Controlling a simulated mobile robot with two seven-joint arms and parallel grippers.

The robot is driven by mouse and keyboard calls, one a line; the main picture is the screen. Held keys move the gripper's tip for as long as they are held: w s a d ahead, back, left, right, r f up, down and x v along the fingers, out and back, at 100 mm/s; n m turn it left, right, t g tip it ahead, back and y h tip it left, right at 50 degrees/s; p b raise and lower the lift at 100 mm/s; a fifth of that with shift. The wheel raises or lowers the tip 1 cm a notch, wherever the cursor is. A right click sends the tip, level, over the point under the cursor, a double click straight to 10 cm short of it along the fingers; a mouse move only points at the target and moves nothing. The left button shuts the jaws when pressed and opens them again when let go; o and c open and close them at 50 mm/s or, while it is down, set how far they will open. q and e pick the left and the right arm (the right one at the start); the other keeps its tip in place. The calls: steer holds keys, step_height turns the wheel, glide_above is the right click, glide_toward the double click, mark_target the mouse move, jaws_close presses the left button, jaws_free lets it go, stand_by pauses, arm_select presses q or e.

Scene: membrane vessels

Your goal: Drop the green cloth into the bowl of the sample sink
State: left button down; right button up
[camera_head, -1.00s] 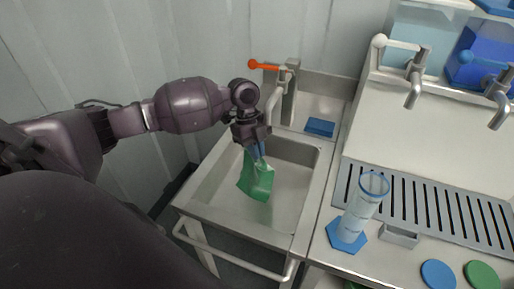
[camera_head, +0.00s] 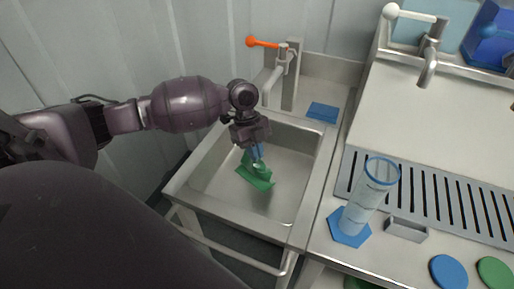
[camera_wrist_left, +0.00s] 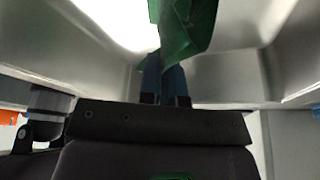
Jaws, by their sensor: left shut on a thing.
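The green cloth (camera_head: 256,176) hangs from my left gripper (camera_head: 258,153) inside the bowl of the sample sink (camera_head: 292,190). Its lower part looks spread and bunched close to the bowl floor; I cannot tell for sure whether it touches. In the left wrist view the cloth (camera_wrist_left: 184,28) is pinched between the blue fingers of my left gripper (camera_wrist_left: 165,62), with the sink's pale metal walls around it. My right gripper does not show.
A tap with an orange lever (camera_head: 268,43) stands at the sink's back edge, near a blue sponge-like block (camera_head: 322,112). To the right, a clear cylinder (camera_head: 370,197) stands on the counter beside a slotted drain grate (camera_head: 430,200). A rail runs along the sink's front.

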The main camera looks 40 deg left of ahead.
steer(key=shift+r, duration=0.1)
arm_select(q)
steer(key=c, duration=1.6)
jaws_free()
steer(key=o, duration=1)
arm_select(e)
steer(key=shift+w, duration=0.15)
arm_select(q)
steer(key=shift+o, duration=0.2)
